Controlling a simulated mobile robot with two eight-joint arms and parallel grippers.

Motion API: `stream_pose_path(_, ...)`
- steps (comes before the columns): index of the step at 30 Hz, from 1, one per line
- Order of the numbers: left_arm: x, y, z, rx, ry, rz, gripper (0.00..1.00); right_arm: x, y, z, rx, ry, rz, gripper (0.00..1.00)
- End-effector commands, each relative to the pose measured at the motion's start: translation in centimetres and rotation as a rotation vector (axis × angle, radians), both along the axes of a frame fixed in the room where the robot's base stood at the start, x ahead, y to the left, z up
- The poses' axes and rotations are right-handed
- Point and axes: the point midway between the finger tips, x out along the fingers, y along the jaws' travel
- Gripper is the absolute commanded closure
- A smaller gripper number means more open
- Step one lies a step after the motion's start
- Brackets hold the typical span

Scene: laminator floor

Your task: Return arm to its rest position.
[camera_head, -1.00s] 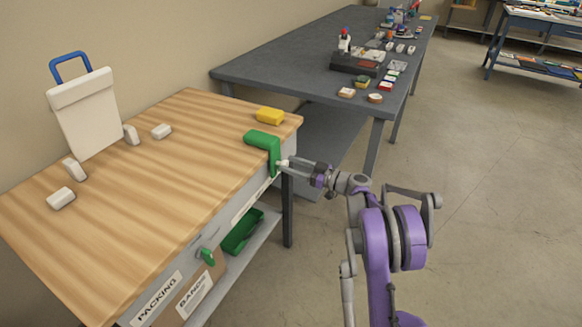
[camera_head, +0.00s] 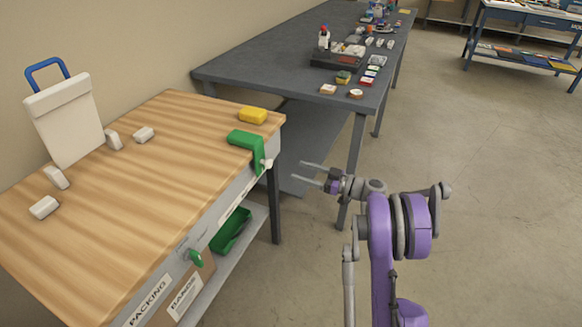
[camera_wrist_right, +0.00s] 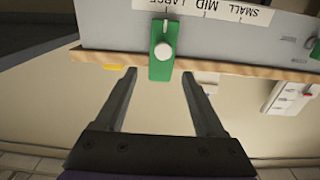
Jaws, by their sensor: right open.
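My right gripper (camera_head: 312,177) is open and empty. In the head view it is in the air to the right of the wooden bench, apart from the green L-shaped piece (camera_head: 247,140) at the bench's right edge. In the right wrist view the open fingers (camera_wrist_right: 158,100) point toward the bench edge, with the green piece (camera_wrist_right: 160,68) and its pale round knob (camera_wrist_right: 164,51) beyond them. My purple right arm shows at the lower right of the head view. My left gripper is not in either view.
The wooden bench (camera_head: 150,190) holds a white bin (camera_head: 64,120), a yellow block (camera_head: 253,115) and several white blocks. A green tray (camera_head: 231,230) sits on its lower shelf. A dark table (camera_head: 260,72) with small items stands behind. The floor at right (camera_head: 500,180) is clear.

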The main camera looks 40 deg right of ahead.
Motion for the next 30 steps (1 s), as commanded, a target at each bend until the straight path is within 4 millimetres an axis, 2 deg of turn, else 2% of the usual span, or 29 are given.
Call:
stream_pose_path(6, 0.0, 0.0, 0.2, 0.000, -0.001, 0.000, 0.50, -1.0, -0.4, 0.0, 0.000, 0.000, 0.001, 0.29)
stream_pose_path(23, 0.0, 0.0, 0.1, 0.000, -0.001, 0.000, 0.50, -0.9, 0.0, 0.0, 0.003, 0.008, 0.005, 0.29)
stream_pose_path(26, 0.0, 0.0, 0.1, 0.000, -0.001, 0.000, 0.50, -0.2, 2.2, 0.1, 0.021, 0.067, 0.029, 0.29)
stream_pose_path(29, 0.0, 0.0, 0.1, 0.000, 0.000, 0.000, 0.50, 0.6, 7.0, -0.1, 0.055, 0.203, 0.073, 0.29)
stream_pose_path(30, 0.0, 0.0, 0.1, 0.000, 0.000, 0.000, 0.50, 0.7, 9.5, -0.2, 0.070, 0.274, 0.091, 0.29)
